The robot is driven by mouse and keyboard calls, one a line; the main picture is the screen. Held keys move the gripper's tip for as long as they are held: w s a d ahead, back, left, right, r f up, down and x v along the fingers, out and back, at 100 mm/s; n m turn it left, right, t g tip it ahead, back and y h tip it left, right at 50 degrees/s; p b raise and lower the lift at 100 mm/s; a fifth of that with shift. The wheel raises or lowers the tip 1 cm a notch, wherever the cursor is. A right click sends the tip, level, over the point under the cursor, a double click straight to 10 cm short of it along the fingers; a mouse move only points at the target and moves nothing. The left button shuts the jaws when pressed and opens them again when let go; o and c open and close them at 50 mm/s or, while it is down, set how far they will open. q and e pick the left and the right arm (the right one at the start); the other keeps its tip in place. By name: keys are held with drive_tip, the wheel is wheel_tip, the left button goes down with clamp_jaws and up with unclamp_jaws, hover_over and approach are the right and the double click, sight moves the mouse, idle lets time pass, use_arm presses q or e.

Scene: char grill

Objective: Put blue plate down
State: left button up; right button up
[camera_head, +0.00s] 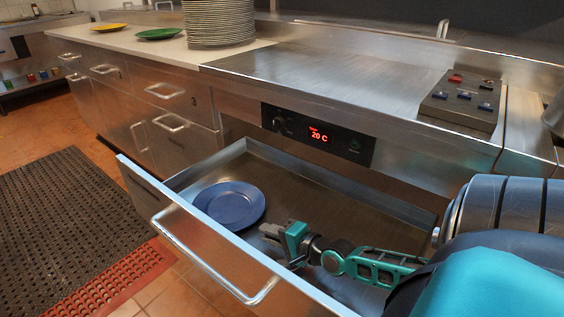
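The blue plate (229,204) is in the open drawer (330,190), towards its left part and close to the front wall. It looks roughly flat, but I cannot tell whether it rests fully on the drawer floor. My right gripper (268,233) reaches into the drawer from the right. Its fingertips are just right of the plate's near right rim, with a small gap in the picture. The fingers are small and seen side-on, so their opening is unclear. My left gripper is out of view.
The drawer handle (215,262) sticks out at the front. Above the drawer are a control panel (318,135) reading 20 C and a steel top (340,80). A plate stack (219,22), a green plate (160,34) and a yellow plate (108,27) stand on the counter behind.

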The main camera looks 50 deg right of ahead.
drive_tip(key=v, duration=0.3)
drive_tip(key=shift+s+r+p, duration=0.1)
drive_tip(key=shift+s+p, duration=0.05)
drive_tip(key=shift+p, duration=0.2)
drive_tip(key=shift+s, duration=0.3)
drive_tip(key=shift+r, duration=0.1)
